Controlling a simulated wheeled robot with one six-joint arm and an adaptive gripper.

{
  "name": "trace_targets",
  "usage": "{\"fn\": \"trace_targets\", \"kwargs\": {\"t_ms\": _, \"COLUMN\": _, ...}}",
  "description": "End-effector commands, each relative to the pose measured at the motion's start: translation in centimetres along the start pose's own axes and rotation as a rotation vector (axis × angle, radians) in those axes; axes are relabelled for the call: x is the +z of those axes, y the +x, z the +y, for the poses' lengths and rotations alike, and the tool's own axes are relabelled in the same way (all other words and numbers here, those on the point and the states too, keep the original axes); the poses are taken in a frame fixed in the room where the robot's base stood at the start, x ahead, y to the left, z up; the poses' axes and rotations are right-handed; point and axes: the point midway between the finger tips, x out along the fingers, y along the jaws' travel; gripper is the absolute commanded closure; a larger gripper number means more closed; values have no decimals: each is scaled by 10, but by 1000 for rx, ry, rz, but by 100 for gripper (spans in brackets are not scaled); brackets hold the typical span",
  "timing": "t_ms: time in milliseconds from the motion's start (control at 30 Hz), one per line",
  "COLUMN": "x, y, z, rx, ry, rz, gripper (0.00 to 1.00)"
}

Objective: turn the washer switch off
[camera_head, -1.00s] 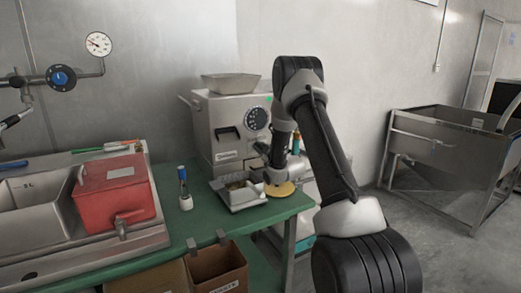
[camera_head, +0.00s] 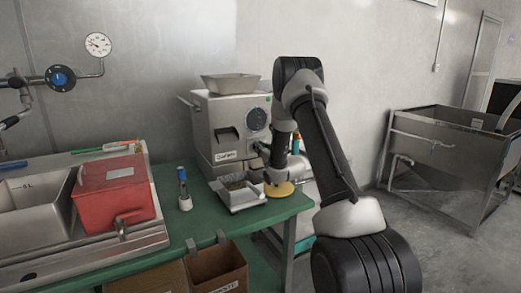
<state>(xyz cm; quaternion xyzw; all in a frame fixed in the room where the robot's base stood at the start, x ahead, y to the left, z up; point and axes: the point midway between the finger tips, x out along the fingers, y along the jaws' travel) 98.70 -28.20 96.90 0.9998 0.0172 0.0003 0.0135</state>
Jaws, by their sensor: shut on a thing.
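A grey machine (camera_head: 222,122) stands on the green table, with a round dark dial (camera_head: 256,119) and a small green light on its front. No part in view is clearly labelled as the washer switch. My gripper (camera_head: 260,152) is at the lower right of the machine's front, below the dial. It is shut on a small part there, but the fingers and the arm hide that part, and I cannot tell what it is.
A blue-knobbed valve (camera_head: 60,77) and gauge (camera_head: 98,44) are on the wall pipe. A small bottle (camera_head: 184,190) stands on the green table (camera_head: 190,228). A steel tank (camera_head: 445,150) stands at right.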

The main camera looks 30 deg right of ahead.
Motion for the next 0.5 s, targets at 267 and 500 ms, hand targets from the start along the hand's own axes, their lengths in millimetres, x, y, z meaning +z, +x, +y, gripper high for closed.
{"fn": "trace_targets", "kwargs": {"t_ms": 267, "x": 1, "y": 0, "z": 0, "rx": 0, "ry": 42, "rz": -2, "gripper": 100}}
{"fn": "trace_targets", "kwargs": {"t_ms": 500, "x": 1, "y": 0, "z": 0, "rx": 1, "ry": 45, "rz": -2, "gripper": 100}}
